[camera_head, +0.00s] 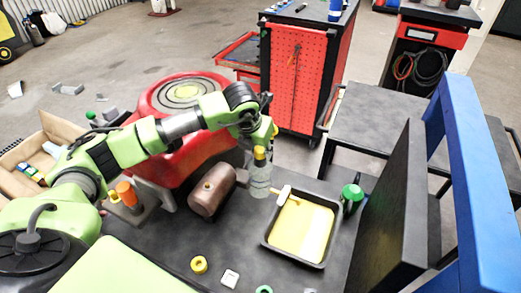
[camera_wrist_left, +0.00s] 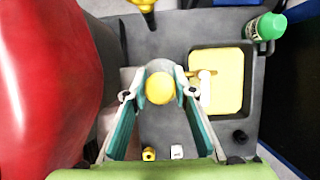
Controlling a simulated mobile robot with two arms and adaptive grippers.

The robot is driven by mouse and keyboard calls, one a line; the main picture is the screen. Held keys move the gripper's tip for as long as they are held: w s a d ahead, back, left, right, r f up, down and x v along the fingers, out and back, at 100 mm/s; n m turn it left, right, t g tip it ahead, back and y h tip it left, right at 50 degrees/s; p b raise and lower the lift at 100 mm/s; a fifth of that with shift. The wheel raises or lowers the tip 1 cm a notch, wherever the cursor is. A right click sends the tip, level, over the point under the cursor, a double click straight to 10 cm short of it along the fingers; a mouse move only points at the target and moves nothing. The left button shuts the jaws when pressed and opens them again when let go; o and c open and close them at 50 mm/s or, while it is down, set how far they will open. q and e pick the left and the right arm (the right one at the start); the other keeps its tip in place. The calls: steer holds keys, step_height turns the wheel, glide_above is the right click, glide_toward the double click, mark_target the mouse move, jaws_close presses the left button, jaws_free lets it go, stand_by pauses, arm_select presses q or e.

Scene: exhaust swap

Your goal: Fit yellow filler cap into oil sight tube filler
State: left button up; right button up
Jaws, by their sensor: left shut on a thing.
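My left gripper (camera_head: 264,138) points down over the bench and is shut on the yellow filler cap (camera_wrist_left: 159,88), which looks round from above in the left wrist view. In the head view the cap (camera_head: 259,153) is right above a clear, greyish upright tube (camera_head: 259,182), which looks like the oil sight tube. The cap lines up with the tube's top; I cannot tell whether it is seated or just above. The filler opening is hidden. My right gripper is in neither view.
A brown cylinder (camera_head: 212,190) lies just left of the tube. A black tray (camera_head: 318,262) with a yellow floor and a green-capped bottle (camera_head: 352,193) are to the right. A yellow ring (camera_head: 199,264) and white block (camera_head: 229,278) lie in front. A dark upright panel (camera_head: 395,215) stands right.

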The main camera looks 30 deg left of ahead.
arm_select(q)
steer(key=shift+f, duration=0.2)
steer(key=o, duration=1.1)
steer(key=shift+c, duration=0.2)
steer(key=shift+r, duration=0.1)
steer(key=v, duration=1.2)
steer(key=shift+s, duration=0.1)
